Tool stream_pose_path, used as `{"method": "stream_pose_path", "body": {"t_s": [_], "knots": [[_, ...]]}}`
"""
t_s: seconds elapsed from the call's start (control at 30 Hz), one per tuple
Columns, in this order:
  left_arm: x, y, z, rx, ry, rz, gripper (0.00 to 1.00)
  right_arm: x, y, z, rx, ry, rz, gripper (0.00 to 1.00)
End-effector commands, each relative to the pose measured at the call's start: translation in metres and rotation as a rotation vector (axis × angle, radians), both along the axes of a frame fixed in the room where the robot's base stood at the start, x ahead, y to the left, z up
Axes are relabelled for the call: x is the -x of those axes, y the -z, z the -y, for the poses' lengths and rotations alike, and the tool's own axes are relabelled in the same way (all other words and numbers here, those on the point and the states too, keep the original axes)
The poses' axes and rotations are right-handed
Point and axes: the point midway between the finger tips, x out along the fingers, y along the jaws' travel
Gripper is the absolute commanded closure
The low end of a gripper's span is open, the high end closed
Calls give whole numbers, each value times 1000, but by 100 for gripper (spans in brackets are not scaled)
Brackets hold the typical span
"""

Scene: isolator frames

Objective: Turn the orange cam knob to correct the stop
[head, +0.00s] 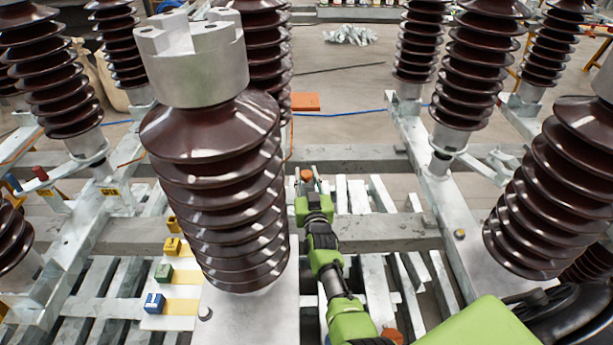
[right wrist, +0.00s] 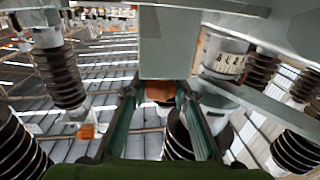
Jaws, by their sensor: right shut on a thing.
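The orange cam knob (head: 306,174) shows as a small orange cap just beyond the end of my right arm, right of the large brown insulator in the head view. In the right wrist view the orange knob (right wrist: 160,91) sits between the two fingers, below a pale grey block. My right gripper (right wrist: 160,97) is shut on it, with a finger on each side. In the head view the right gripper (head: 308,186) is small and partly hidden by its own wrist. The knob's angle and the stop cannot be made out. My left gripper is not in view.
A large brown insulator (head: 220,190) with a grey metal cap stands close left of my right arm. More insulators (head: 560,190) stand at right and behind. Blue (head: 154,303), green (head: 163,273) and yellow (head: 172,247) blocks line the left. Steel beams cross the floor.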

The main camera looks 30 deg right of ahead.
Motion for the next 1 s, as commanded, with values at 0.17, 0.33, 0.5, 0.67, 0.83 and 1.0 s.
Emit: {"method": "stream_pose_path", "body": {"t_s": [0.17,0.33,0.5,0.67,0.83,1.0], "knots": [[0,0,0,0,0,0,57,0,0,0,0,3,0,96],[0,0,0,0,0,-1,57,0,0,0,0,2,1,96],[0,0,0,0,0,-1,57,0,0,0,0,2,1,57],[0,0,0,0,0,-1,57,0,0,0,0,2,1,57],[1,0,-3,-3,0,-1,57,0,0,1,2,-6,0,57],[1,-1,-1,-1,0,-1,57,0,-1,2,8,-56,-1,57]]}}
